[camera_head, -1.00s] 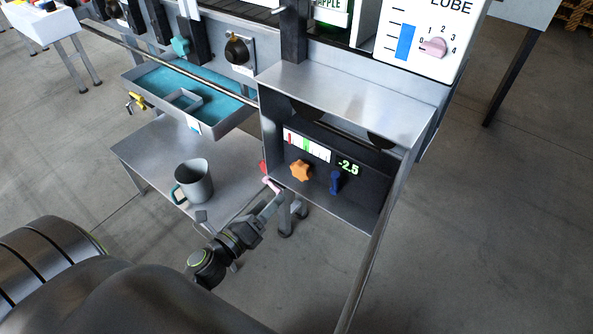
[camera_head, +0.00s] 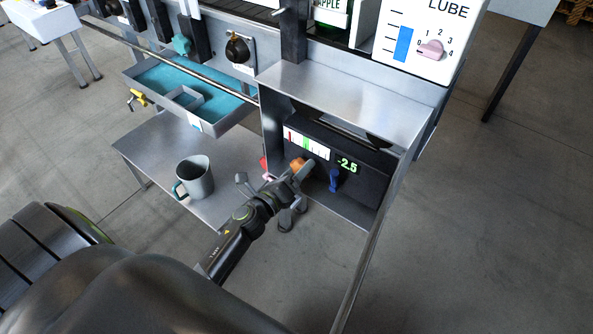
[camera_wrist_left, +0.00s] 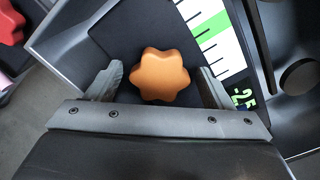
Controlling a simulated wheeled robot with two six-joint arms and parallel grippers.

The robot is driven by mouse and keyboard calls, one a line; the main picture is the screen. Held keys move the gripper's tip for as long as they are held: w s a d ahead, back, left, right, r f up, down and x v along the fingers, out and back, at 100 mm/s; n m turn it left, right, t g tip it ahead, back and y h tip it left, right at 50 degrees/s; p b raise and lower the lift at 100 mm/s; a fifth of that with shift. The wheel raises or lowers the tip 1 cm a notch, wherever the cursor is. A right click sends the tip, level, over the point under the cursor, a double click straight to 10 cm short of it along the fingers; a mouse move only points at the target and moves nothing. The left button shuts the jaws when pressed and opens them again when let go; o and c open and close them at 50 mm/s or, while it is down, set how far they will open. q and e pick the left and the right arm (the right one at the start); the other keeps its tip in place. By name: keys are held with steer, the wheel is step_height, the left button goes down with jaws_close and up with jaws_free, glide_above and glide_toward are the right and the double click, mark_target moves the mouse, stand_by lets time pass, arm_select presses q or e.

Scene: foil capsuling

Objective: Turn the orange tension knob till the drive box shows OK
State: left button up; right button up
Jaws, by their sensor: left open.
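The orange tension knob (camera_head: 298,164) sits on the front of the dark drive box (camera_head: 372,190) inside the metal housing. In the left wrist view the lobed orange knob (camera_wrist_left: 161,75) lies between the spread fingers of my left gripper (camera_wrist_left: 160,84), with a gap on each side. In the head view my left gripper (camera_head: 301,172) is at the knob and partly hides it. The drive box display (camera_head: 347,165) reads -2.5 in green. A white scale (camera_head: 306,146) with a green band and a red mark is left of it. My right gripper is not in view.
A blue lever (camera_head: 335,180) is right of the knob on the same panel. The metal hood (camera_head: 345,95) overhangs the box. A grey mug (camera_head: 195,177) stands on the shelf (camera_head: 150,160) to the left. A red part (camera_wrist_left: 10,22) is at the wrist view's upper left.

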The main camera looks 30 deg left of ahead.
arm_select(q)
steer(key=c, duration=1)
steer(key=shift+o, duration=0.2)
steer(key=shift+n, duration=0.3)
